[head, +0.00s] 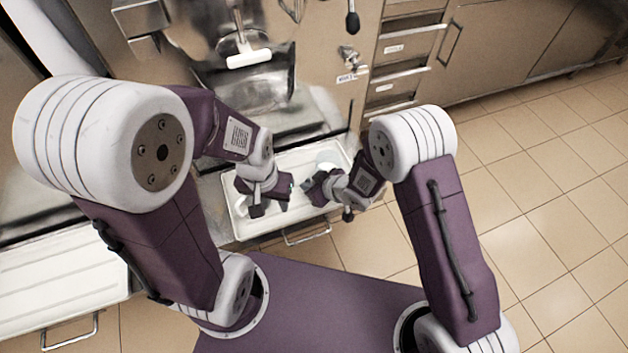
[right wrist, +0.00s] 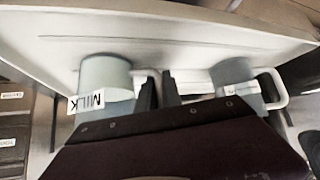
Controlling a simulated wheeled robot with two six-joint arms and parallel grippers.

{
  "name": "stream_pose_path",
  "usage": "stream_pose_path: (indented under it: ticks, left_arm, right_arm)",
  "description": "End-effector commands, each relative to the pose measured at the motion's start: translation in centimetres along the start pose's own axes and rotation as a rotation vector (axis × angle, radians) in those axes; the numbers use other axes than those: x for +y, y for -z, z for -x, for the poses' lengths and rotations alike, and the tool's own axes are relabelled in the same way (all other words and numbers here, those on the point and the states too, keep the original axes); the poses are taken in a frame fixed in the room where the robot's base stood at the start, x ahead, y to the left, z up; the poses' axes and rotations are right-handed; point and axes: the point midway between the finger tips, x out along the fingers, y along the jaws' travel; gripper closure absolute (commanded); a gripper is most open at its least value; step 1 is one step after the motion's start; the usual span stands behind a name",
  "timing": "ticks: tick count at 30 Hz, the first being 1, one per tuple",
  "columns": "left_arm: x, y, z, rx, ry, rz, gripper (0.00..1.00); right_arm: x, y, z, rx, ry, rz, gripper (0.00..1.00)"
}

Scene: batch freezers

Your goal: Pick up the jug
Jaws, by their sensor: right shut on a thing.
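A pale grey-blue jug with a MILK label (right wrist: 103,78) stands in the tray at the left of the right wrist view. In the head view, its pale top (head: 327,158) shows just behind my right gripper (head: 307,187). That gripper, its dark fingers (right wrist: 159,92) beside the jug, is shut on the jug's handle, which the fingers mostly hide. A second labelled jug (right wrist: 234,80) with a white handle stands to the right, apart from the fingers. My left gripper (head: 288,192) is over the tray, close to the right one; its jaw opening is too small to tell.
The white tray (head: 238,222) sits below a steel batch freezer (head: 262,88) with a white-handled front. Drawers (head: 393,75) stand to the right. A white surface (head: 50,275) is at the lower left. The tiled floor (head: 540,180) at right is clear.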

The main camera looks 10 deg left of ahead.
Motion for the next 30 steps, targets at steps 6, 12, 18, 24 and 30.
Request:
stream_pose_path:
  ticks: [6, 12, 18, 24, 30]
  left_arm:
    - [0.0, 0.1, 0.8, 0.0, 0.0, 0.0, 0.64]
    - [0.0, 0.2, 1.7, 0.0, 0.0, 0.0, 0.64]
    - [0.1, 0.2, 2.4, 0.0, 0.0, 0.0, 0.64]
    - [0.1, 0.3, 3.3, 0.0, 0.0, 0.0, 0.64]
    - [0.1, 0.4, 4.2, 0.0, 0.0, 0.0, 0.64]
  right_arm:
    - [0.1, 1.2, 1.1, 0.003, -0.001, 0.001, 1.0]
    - [0.1, 2.9, 2.8, 0.003, 0.0, 0.002, 1.0]
    - [1.3, 2.6, 5.0, 0.001, -0.002, -0.001, 1.0]
    - [2.8, 2.1, 7.7, 0.0, -0.003, -0.002, 1.0]
    - [4.2, 1.7, 10.3, 0.002, -0.002, -0.001, 1.0]
